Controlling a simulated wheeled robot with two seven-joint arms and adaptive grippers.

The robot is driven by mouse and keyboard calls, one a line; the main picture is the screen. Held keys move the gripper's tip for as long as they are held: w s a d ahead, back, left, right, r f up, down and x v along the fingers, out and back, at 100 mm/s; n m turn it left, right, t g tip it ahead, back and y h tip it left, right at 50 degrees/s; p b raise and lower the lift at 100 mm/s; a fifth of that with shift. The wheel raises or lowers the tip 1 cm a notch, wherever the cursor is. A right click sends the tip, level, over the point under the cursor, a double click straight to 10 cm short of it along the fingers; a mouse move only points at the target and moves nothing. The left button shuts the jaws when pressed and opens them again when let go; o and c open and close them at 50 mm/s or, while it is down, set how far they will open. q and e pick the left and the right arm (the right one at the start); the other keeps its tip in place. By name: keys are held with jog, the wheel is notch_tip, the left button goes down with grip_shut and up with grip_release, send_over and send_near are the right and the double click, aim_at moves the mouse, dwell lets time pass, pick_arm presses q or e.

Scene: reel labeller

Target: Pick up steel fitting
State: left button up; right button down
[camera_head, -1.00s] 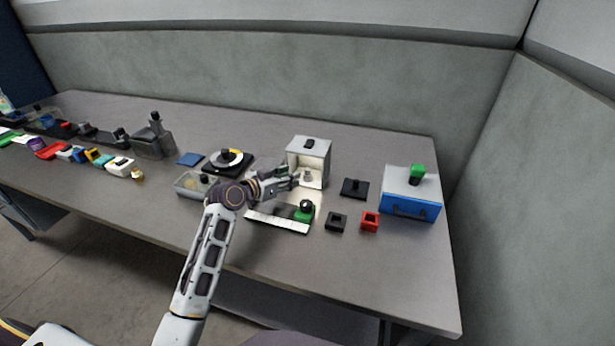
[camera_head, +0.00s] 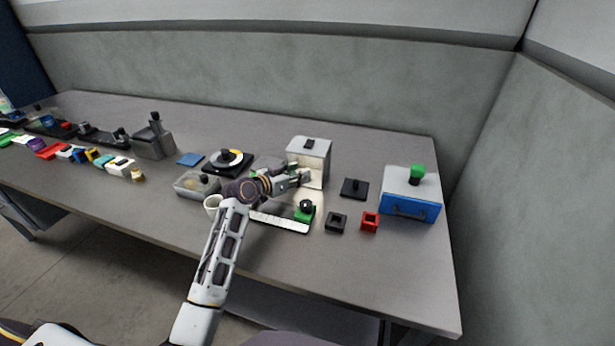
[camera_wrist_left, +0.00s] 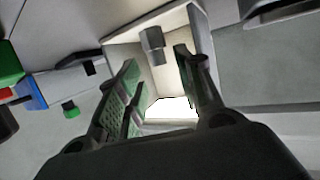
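The steel fitting (camera_wrist_left: 152,45) is a small grey cylinder inside a lit, open-fronted white box (camera_head: 322,150). In the left wrist view it shows against the box's pale inner wall, just past my fingertips and between their lines. My left gripper (camera_wrist_left: 158,62) is open, with a green-padded finger on each side and nothing between them. In the head view the left gripper (camera_head: 304,177) is at the box's open front and hides the fitting. My right gripper is not in view.
A black holder (camera_head: 336,222), a red holder (camera_head: 370,221), a black base with a post (camera_head: 354,188) and a blue-fronted drawer unit (camera_head: 410,205) stand to the right. A clear tray (camera_head: 196,185) is left.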

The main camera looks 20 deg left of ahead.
pick_arm(q)
jog(key=shift+x, duration=1.9)
jog(key=shift+r, duration=0.1)
grip_shut()
jog(key=shift+r, duration=0.1)
